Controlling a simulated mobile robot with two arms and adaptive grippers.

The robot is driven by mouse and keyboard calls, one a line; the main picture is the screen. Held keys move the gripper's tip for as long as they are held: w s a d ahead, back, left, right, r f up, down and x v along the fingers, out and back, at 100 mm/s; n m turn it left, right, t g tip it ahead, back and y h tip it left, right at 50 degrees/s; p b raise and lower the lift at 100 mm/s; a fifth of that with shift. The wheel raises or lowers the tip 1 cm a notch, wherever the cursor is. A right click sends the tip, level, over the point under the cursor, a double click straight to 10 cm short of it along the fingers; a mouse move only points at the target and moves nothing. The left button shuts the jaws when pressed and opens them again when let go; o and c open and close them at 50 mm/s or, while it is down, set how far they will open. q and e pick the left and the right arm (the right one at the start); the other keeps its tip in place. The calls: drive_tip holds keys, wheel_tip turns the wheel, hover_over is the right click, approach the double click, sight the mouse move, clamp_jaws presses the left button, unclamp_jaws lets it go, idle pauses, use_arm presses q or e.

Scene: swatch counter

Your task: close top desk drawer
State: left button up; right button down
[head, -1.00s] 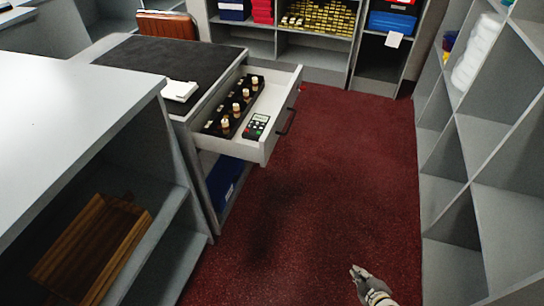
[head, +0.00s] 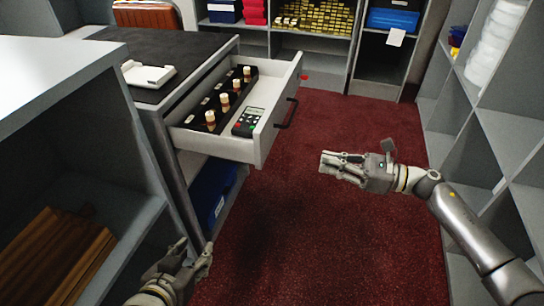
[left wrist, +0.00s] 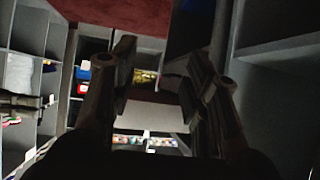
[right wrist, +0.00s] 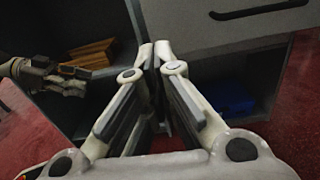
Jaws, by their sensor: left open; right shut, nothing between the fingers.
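The top desk drawer (head: 268,140) is pulled out from the grey desk, with a white front and a dark bar handle (head: 287,113). The handle also shows at the top of the right wrist view (right wrist: 258,10). The drawer holds a black rack (head: 222,108) of stampers and a dark keypad device (head: 248,121). My right gripper (head: 322,163) is shut and empty, to the right of and below the handle, apart from it. My left gripper (head: 196,245) is open and empty, low beside the desk's lower front. The left wrist view is dark.
A white-topped shelf unit (head: 50,75) with a wooden box (head: 60,255) stands at left. A white item (head: 148,74) lies on the desk top. Blue bins (head: 212,190) sit under the drawer. Shelves (head: 500,140) line the right; red floor between is clear.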

approach(263, 149)
drive_tip(key=x, duration=0.6)
drive_tip(key=shift+w+a, duration=0.1)
use_arm(q)
drive_tip(key=shift+w+d+r+t, duration=0.2)
drive_tip(key=shift+w+r+t, duration=0.2)
drive_tip(key=shift+r, duration=0.2)
drive_tip(key=shift+w+d+r+t, duration=0.2)
drive_tip(key=shift+w+r+t, duration=0.15)
drive_tip(key=shift+r, duration=0.2)
use_arm(e)
drive_tip(key=shift+w+a+f, duration=0.1)
drive_tip(key=shift+w+a, duration=0.05)
drive_tip(key=shift+a, duration=0.35)
